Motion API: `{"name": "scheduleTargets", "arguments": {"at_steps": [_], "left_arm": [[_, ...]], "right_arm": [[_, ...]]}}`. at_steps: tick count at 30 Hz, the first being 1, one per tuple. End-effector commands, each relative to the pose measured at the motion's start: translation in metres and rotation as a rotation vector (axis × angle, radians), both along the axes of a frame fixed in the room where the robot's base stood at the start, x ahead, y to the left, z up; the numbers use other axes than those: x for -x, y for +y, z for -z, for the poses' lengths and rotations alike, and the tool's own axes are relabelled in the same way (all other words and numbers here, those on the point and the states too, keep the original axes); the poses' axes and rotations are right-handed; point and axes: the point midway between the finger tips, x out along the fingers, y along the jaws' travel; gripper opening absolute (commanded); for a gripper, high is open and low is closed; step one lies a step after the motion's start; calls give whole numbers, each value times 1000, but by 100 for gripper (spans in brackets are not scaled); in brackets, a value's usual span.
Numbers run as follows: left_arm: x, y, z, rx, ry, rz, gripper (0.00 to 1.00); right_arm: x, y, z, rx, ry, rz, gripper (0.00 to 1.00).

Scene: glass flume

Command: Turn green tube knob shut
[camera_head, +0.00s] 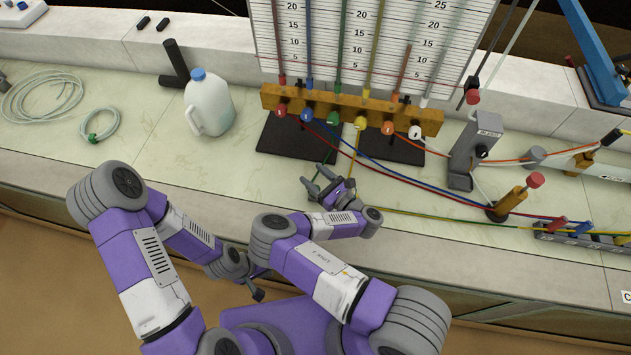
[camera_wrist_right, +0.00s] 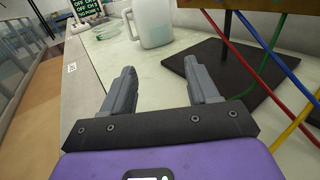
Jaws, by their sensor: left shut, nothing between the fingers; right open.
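The green tube (camera_head: 340,45) runs down the scale board to the wooden manifold bar (camera_head: 430,120). Its green knob (camera_head: 333,119) is on the bar's front, between the blue knob (camera_head: 306,115) and the yellow knob (camera_head: 360,124). I cannot make out how far the knob is turned. My right gripper (camera_head: 317,180) is open and empty over the bench in front of the bar, below and apart from the knob. Its open fingers also show in the right wrist view (camera_wrist_right: 158,75), where the knob is not visible. My left gripper (camera_head: 257,293) is shut and empty, off the bench's front edge.
A white jug (camera_head: 210,104) with a blue cap stands left of the bar. Black plates (camera_head: 290,140) lie under it.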

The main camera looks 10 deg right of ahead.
Motion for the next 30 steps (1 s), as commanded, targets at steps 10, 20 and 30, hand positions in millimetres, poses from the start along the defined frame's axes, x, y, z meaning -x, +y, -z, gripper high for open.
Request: {"name": "scheduleTargets", "arguments": {"at_steps": [10,20,30], "left_arm": [[0,0,-8,0,0,0,0],[0,0,3,0,0,0,0],[0,0,90,0,0,0,0]], "right_arm": [[0,0,-24,0,0,0,60],[-7,4,-25,1,-72,27,61],[-39,13,-42,0,-611,592,61]]}}
